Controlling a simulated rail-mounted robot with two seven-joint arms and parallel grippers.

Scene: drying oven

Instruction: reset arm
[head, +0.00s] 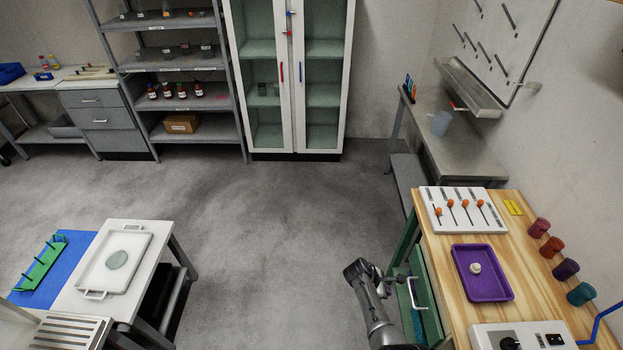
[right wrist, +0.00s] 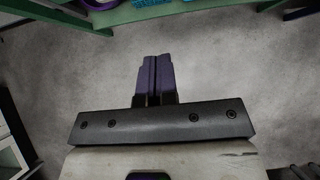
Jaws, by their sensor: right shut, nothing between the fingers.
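My right gripper (head: 385,282) is beside the green front of the wooden bench (head: 535,262), near its pale drawer handle (head: 413,293). I cannot tell in the head view whether it touches the handle. In the right wrist view its two purple-grey fingers (right wrist: 154,76) are shut together with nothing between them, over grey floor. My left gripper is out of view.
The bench bears a purple tray (head: 483,292) with a small pale object, a white panel with orange knobs (head: 463,211) and several coloured cups. A low white table (head: 75,306) stands at left. The grey floor (head: 250,230) between is clear.

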